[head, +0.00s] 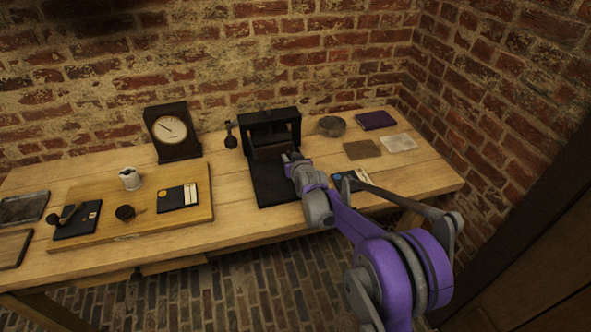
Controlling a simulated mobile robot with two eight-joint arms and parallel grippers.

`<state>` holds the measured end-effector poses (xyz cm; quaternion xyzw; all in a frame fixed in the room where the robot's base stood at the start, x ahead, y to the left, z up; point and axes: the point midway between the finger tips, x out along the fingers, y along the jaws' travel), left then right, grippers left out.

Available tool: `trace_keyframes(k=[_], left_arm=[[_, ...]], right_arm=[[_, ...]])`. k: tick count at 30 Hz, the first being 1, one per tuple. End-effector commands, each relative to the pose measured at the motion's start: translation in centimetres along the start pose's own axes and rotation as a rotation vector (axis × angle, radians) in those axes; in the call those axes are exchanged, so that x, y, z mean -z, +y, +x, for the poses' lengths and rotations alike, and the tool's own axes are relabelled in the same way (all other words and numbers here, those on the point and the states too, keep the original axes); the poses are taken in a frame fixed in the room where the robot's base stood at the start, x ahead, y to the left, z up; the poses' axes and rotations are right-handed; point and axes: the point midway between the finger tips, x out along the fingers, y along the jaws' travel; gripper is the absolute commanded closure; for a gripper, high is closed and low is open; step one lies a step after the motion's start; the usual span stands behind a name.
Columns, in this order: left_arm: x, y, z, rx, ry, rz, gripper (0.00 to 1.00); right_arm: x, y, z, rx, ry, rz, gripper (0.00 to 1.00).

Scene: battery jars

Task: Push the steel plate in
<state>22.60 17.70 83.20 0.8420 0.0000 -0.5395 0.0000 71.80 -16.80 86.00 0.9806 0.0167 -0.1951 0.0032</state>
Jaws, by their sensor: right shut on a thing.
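A black stand with an upright frame (270,116) and a flat black base (278,186) stands at the middle of the table. A dark brownish-grey plate (270,152), which I take for the steel plate, sits upright in the frame's opening. My right gripper (289,158) reaches in from the right and is shut at this plate's right edge, in front of the frame. The fingers and wrist hide that edge, so the grip itself is hard to see. My left gripper is not in view.
A wooden board (150,225) with a white jug (130,179) and dark pieces lies at left. A clock (172,131) stands behind it. A brick wall closes the back.

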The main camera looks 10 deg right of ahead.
Motion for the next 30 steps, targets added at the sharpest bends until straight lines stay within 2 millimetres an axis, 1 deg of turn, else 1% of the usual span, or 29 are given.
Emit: trace_keyframes(k=[3, 10, 11, 15, 16, 25, 28, 30], left_arm=[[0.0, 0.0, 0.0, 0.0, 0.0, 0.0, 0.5], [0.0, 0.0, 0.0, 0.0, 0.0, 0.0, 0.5], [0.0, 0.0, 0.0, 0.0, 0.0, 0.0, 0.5], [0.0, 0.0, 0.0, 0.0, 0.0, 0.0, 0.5], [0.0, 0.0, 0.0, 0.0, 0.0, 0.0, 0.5], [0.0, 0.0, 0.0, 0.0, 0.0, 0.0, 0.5], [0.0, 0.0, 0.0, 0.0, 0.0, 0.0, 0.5], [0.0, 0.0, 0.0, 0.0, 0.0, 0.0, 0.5]], right_arm=[[0.2, 0.0, 0.5, 0.0, 0.002, 0.0, 1.0], [0.3, 0.0, 0.5, -0.001, 0.005, 0.0, 1.0], [0.3, 0.0, 0.5, -0.001, 0.005, 0.0, 0.66], [0.3, 0.0, 0.4, -0.001, 0.003, 0.0, 0.41], [0.3, 0.0, 0.4, -0.001, 0.003, 0.0, 0.39], [0.2, 0.0, 0.3, 0.0, 0.001, 0.0, 0.39], [0.2, 0.0, -0.5, 0.0, 0.001, 0.0, 0.39], [0.2, 0.0, -1.4, 0.0, 0.001, -0.001, 0.39]])
